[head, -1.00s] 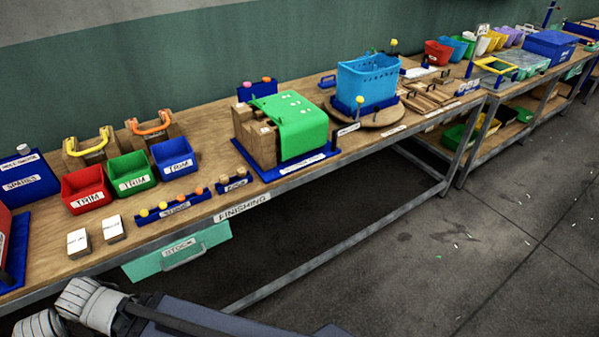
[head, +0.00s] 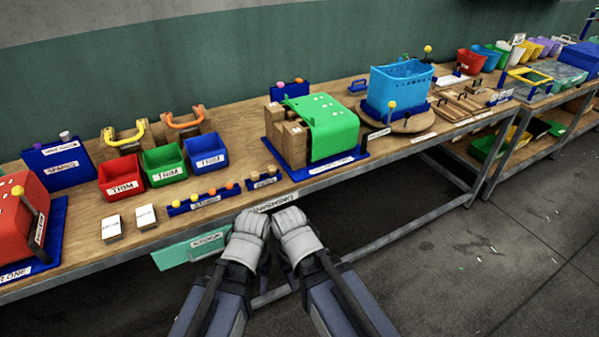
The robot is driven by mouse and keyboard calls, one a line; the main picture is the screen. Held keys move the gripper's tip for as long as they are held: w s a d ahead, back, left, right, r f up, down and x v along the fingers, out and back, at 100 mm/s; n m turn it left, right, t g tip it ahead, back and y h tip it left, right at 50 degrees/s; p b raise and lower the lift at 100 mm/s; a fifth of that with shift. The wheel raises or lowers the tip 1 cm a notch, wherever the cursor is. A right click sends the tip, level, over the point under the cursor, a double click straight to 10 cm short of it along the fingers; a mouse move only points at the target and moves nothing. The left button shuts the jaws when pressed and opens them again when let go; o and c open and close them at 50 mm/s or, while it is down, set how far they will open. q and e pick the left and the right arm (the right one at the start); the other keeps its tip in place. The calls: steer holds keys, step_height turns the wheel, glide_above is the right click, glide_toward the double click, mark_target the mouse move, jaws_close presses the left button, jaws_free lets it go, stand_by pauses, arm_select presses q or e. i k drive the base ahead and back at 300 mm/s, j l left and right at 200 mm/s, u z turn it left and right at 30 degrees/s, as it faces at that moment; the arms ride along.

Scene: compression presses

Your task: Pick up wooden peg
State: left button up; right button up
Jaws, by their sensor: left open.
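Small tan wooden pegs (head: 254,177) stand in a short blue rack at the bench's front edge, left of the green-covered press. A longer blue rack (head: 203,200) beside it holds several pegs with yellow and orange tops. My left gripper (head: 251,222) is open, in front of the bench edge and just below the short rack in the picture. Its fingertips are mostly hidden behind its own grey-white housing. My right gripper (head: 292,226) is close beside it on the right, and its jaws cannot be made out. Neither gripper touches a peg.
Red (head: 121,177), green (head: 164,166) and blue (head: 206,153) TRIM bins stand behind the long rack. The green-covered press (head: 333,128) is right of the pegs. Two white-topped blocks (head: 112,229) sit left. A teal drawer (head: 180,252) hangs under the bench edge.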

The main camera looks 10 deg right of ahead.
mark_target(271, 170)
steer(key=u, duration=1.7)
steer(key=z, duration=1.75)
steer(key=i+j+z, duration=0.2)
steer(key=j+z, duration=0.2)
steer(key=j, duration=0.25)
steer(key=i+j+z, duration=0.15)
steer(key=j, duration=0.2)
steer(key=i+j+z, duration=0.2)
steer(key=j, duration=0.15)
steer(key=k, duration=0.1)
